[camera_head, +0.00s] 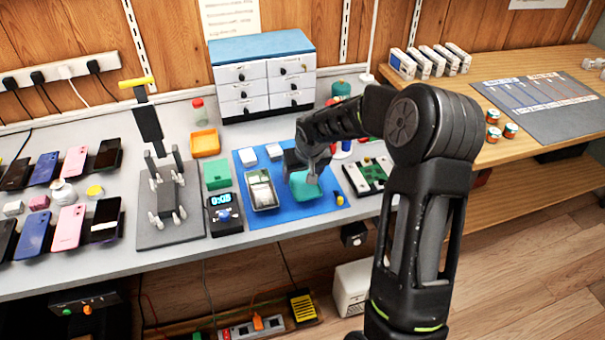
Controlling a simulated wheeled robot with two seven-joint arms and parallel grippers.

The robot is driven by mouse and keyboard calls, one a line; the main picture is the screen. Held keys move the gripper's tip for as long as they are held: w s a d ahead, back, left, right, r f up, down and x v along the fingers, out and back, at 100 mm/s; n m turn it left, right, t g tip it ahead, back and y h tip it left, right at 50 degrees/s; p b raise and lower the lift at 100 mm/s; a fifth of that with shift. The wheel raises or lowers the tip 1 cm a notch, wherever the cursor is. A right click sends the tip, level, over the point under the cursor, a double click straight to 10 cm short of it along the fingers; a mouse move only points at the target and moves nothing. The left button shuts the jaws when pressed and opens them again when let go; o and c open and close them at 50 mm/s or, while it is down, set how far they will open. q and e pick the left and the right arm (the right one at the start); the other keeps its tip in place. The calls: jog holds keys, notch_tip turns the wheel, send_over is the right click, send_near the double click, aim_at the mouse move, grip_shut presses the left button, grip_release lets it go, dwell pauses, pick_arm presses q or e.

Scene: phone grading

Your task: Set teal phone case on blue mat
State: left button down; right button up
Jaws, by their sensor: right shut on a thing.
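The teal phone case (303,192) is over the right half of the blue mat (268,222). It looks very low, but I cannot tell whether it rests on the mat. My right gripper (312,178) is shut on the case at its upper right edge, and the wrist hides part of it. My left gripper is not in view.
On the mat, a phone in a tray (262,190) lies left of the case, with small white blocks (247,156) behind. A green box (216,175) and a clock (223,213) stand left of the mat. A circuit board (366,176) lies to the right.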

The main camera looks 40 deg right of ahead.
jog(key=shift+f+b, duration=0.1)
jog(key=shift+b, duration=0.2)
dwell(0.5)
jog(key=o, duration=1.4)
jog(key=shift+o, duration=0.5)
jog(key=shift+r+p, duration=0.3)
jog(key=shift+r, duration=0.35)
notch_tip(320, 180, up, 7)
jog(key=p, duration=0.4)
jog(key=shift+f, duration=0.1)
dwell(0.6)
